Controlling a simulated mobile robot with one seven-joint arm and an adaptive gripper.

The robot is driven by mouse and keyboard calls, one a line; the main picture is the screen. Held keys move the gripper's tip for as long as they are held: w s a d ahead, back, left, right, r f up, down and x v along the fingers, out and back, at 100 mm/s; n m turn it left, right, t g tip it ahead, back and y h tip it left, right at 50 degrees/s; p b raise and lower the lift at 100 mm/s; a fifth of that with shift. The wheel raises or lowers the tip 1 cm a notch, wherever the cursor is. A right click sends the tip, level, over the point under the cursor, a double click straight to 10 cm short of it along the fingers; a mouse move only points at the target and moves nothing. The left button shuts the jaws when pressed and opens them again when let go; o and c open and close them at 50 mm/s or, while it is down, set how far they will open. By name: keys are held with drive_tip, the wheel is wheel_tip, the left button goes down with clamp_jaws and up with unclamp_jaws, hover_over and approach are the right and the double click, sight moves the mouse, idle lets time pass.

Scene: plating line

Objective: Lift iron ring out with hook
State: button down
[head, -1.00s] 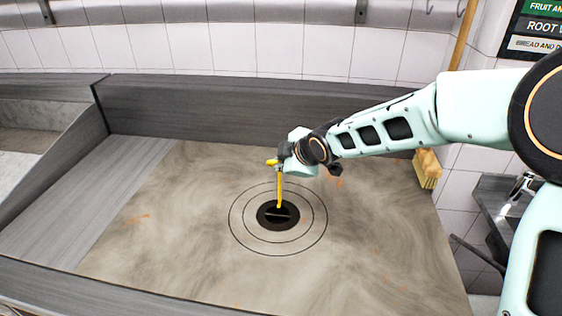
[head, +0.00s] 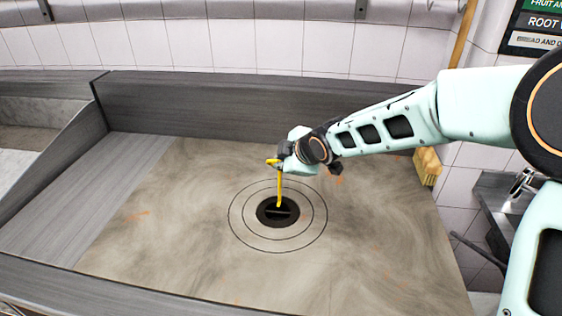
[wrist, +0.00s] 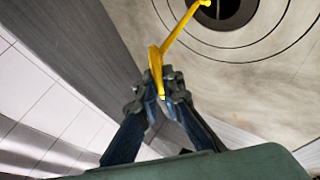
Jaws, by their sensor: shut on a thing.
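My gripper (head: 282,160) is shut on the top of a yellow hook (head: 280,187). The hook points down, and its lower end is over the dark round opening (head: 268,219) in the plate; I cannot tell whether it touches anything there. A thin bar (head: 283,212) crosses the opening. Flat iron rings (head: 249,215) lie around the opening, marked by dark concentric lines and seated in the plate. In the wrist view, the hook (wrist: 179,33) runs from my gripper (wrist: 157,92) up to the opening's edge (wrist: 228,12), which is cut off by the frame.
The smeared grey-brown plate (head: 370,250) is otherwise clear. A raised dark back wall (head: 230,105) stands behind it, and a grey side ledge (head: 85,210) lies at the left. A brush (head: 427,166) hangs at the right, near a sink tap (head: 522,184).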

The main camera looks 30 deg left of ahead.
drive_tip(key=shift+f+b, duration=1.45)
drive_tip(key=shift+f, duration=0.3)
drive_tip(key=shift+s, duration=0.15)
drive_tip(key=shift+s+d, duration=0.3)
drive_tip(key=shift+s, duration=0.6)
drive_tip(key=shift+s, duration=0.1)
drive_tip(key=shift+r, duration=0.2)
idle(0.3)
